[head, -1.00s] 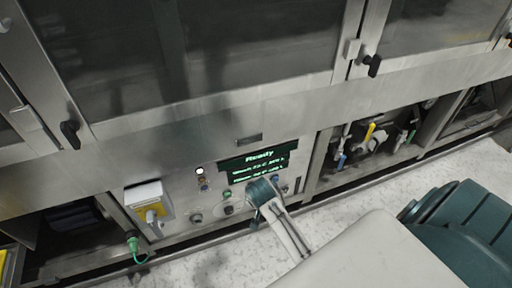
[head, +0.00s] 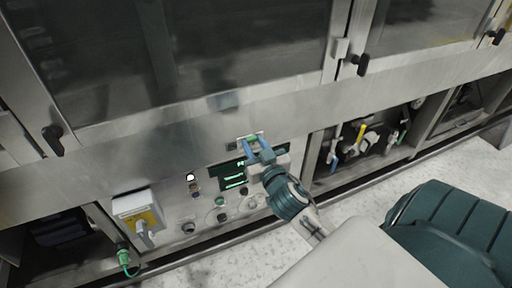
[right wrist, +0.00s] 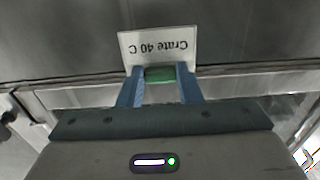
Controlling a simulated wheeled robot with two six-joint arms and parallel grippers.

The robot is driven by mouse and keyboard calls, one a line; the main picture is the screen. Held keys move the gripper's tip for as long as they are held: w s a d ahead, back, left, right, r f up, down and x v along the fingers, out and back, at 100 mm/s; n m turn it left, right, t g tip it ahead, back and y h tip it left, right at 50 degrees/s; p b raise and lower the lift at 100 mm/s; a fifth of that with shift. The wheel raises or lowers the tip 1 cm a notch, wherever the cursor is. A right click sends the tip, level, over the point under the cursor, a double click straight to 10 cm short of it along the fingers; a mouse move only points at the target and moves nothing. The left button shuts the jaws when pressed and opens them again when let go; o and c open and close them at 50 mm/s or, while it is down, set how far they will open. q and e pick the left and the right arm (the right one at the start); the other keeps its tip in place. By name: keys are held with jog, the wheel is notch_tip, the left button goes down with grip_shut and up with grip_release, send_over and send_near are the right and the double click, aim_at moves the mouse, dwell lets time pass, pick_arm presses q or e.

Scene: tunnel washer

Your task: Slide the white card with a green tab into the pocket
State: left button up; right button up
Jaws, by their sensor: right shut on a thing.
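The white card (right wrist: 158,46) with a green tab stands out beyond my right gripper (right wrist: 160,82) in the right wrist view, its text "Crate 40 C" upside down. Both blue fingers are shut on the green tab. In the head view my right gripper (head: 255,148) holds the card (head: 258,134) in front of the steel panel, above the display. The pocket appears to be the small dark slot (head: 232,146) just left of the card, partly covered. I cannot tell whether card and panel touch. My left gripper is not in view.
A lit display (head: 233,177) with buttons and knobs lies below the gripper. A grey and yellow switch box (head: 138,212) is at the lower left. Door handles (head: 362,64) jut out above. Open bays with pipes and valves (head: 352,140) are at the right.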

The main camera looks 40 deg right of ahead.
send_near(239, 127)
jog(key=shift+w+d+r, duration=0.1)
jog(key=shift+w+r, duration=0.8)
jog(key=shift+r, duration=0.2)
jog(key=shift+f+x, duration=0.2)
jog(key=shift+x, duration=0.7)
jog(key=shift+f+x, duration=0.25)
jog(key=shift+x, duration=0.6)
jog(key=shift+w+d+f, duration=0.1)
jog(key=shift+w, duration=0.35)
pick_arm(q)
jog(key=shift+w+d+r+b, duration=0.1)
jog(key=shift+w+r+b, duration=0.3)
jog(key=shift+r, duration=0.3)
pick_arm(e)
jog(key=shift+f, duration=0.2)
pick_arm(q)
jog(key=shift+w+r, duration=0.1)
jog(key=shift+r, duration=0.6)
pick_arm(e)
jog(key=shift+f, duration=0.3)
